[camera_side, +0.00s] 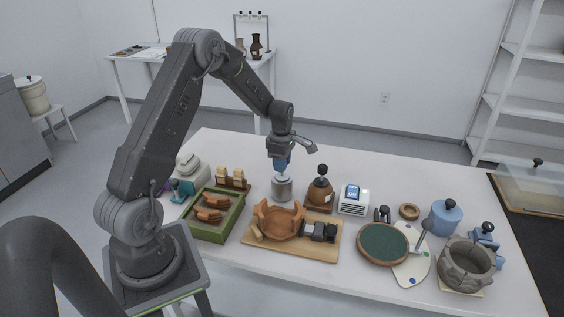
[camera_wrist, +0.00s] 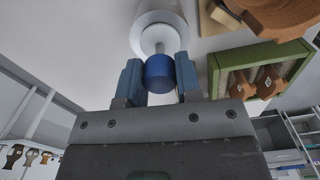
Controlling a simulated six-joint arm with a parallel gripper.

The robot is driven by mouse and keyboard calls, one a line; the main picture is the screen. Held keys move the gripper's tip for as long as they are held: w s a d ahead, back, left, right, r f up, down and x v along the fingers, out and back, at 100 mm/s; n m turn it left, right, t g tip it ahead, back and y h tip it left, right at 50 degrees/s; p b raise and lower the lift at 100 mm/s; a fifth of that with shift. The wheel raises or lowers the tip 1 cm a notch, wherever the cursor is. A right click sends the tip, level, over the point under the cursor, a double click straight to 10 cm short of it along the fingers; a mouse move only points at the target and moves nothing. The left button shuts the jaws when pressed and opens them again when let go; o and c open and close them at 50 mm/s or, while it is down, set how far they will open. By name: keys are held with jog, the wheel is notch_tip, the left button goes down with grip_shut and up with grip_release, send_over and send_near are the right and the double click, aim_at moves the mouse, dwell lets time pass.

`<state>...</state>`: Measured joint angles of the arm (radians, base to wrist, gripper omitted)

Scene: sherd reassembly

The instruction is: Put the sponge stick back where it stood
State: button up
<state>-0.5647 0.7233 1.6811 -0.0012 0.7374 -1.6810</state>
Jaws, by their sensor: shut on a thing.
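My gripper (camera_side: 281,161) points down over a small grey-white cup (camera_side: 282,189) near the middle of the table. In the wrist view my gripper (camera_wrist: 159,80) is shut on the blue handle of the sponge stick (camera_wrist: 160,72), between its two blue fingers. A thin pale shaft runs from the handle toward the round white cup (camera_wrist: 145,24), in line with its opening. The stick looks upright. The sponge end is hidden, and I cannot tell whether the stick rests on the cup's bottom.
A green tray (camera_side: 240,211) with sherds and a wooden board (camera_side: 259,245) with a partly built orange bowl (camera_side: 279,221) lie in front. The table behind the cup is clear.

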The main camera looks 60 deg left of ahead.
jog(key=o, duration=0.8)
notch_tip(320, 180, up, 14)
dwell(0.5)
